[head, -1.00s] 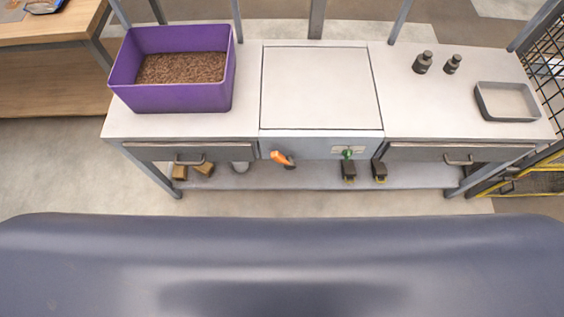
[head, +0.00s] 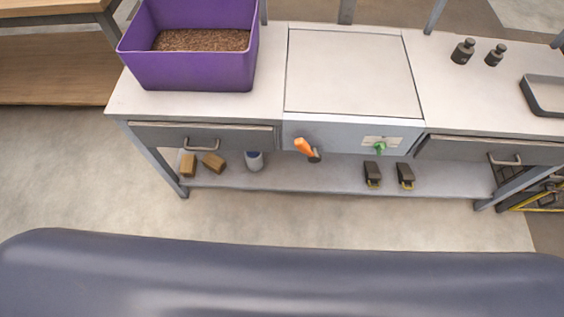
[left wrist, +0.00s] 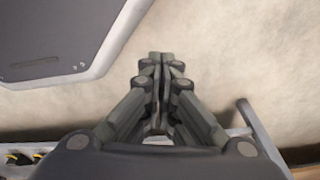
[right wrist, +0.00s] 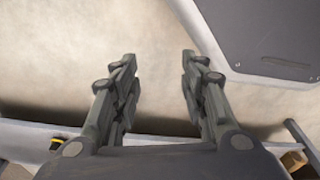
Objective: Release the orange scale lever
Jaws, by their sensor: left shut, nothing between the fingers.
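The orange scale lever (head: 304,147) is on the front panel of the scale (head: 352,72), at the panel's left end in the head view. Its orange handle tilts up and to the left from a dark pivot. My left gripper (left wrist: 161,58) is shut and empty in the left wrist view, above the floor. My right gripper (right wrist: 158,56) is open with nothing between its fingers in the right wrist view. Neither gripper shows in the head view. The lever shows in neither wrist view.
A purple bin (head: 190,70) of brown pellets stands on the bench's left. Weights (head: 463,52) and a grey tray (head: 545,96) are on the right. Drawers (head: 202,137) flank the panel. The lower shelf holds blocks, a can (head: 254,161) and two pedals. Floor in front is clear.

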